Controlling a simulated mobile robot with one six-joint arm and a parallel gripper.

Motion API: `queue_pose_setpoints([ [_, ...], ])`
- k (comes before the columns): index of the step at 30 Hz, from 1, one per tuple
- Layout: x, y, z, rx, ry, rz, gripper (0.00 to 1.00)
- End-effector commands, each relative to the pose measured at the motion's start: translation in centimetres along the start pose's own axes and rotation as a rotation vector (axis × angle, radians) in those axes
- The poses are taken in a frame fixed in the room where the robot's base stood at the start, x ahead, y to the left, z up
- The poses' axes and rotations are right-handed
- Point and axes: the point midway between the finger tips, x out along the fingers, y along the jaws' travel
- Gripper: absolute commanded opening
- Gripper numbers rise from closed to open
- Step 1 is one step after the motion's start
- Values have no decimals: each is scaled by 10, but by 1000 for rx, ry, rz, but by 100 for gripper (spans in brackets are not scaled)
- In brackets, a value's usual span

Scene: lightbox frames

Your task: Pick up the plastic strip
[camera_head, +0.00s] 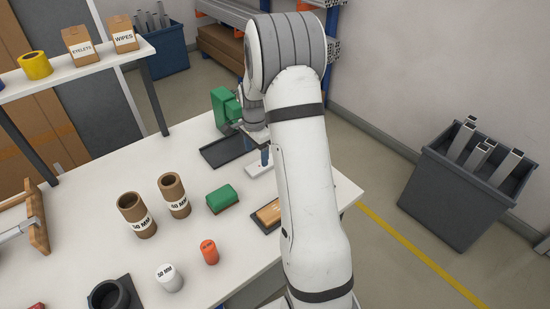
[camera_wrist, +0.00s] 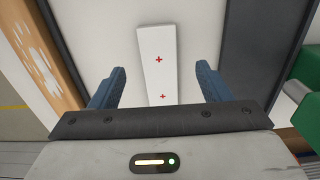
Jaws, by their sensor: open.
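The plastic strip (camera_wrist: 158,50) is a white bar with two small red crosses. In the wrist view it runs away from me between the two blue fingers of my gripper (camera_wrist: 160,82). Gaps show on both sides, so the gripper is open and empty, with the strip's near end between the fingers. In the head view the strip (camera_head: 259,168) lies on the white table, partly hidden by my arm. A blue finger of my gripper (camera_head: 265,157) shows just above it. The height between fingers and strip is hard to tell.
A black tray (camera_head: 217,155) and a green device (camera_head: 225,107) stand beside the strip. A wooden-topped block (camera_head: 268,213), a green block (camera_head: 222,198) and cardboard tubes (camera_head: 136,214) stand nearer. A grey bin (camera_head: 448,190) is on the floor at right.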

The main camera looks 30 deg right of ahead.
Motion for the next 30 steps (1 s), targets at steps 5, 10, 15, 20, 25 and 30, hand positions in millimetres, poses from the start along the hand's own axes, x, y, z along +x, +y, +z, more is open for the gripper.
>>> queue_pose_setpoints([
  [5, 22, 2, 0, -1, -2, 5, 71],
  [10, 47, 2, 0, -1, -1, 3, 71],
  [15, 54, 2, 0, -1, 0, 0, 71],
  [20, 54, 2, -1, -1, 0, 0, 70],
  [25, 54, 2, -1, -1, 0, 0, 56],
  [30, 54, 2, -1, -1, 0, 0, 42],
])
